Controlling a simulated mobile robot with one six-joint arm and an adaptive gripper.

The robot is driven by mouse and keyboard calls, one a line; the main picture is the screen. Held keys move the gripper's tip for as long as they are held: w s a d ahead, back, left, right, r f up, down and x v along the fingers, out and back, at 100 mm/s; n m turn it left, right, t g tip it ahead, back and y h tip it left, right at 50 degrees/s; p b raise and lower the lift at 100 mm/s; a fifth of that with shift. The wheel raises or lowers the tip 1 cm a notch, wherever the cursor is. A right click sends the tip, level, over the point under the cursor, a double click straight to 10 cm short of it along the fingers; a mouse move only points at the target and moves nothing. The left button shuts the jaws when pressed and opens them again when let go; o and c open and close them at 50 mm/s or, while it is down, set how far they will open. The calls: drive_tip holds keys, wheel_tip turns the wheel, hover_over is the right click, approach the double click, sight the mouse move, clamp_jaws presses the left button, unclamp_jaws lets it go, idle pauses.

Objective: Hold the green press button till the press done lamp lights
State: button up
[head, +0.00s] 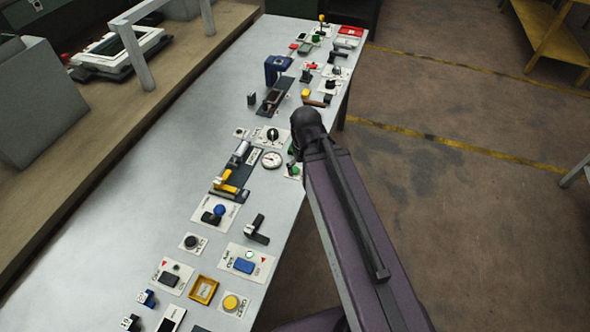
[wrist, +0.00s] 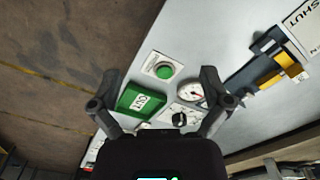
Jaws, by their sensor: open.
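The green press button (wrist: 164,71) is round and sits on a white plate in the wrist view. It also shows in the head view (head: 294,170), partly hidden by my arm. A green rectangular panel (wrist: 140,100) with small white lettering lies beside it; I cannot read the lettering or tell if this is the press done lamp, or if it is lit. My gripper (wrist: 160,84) is open and empty, its fingers spread to either side of the button and panel in the picture. I see no contact with the button. In the head view my arm hides the fingers.
A round gauge (head: 271,159) and a black knob (wrist: 179,119) are close to the button. A yellow-handled slide (head: 228,188) stands further left. Several other controls line the bench (head: 130,215). Its left side is bare, and open floor (head: 450,190) lies right.

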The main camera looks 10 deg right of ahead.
clamp_jaws()
idle(1.3)
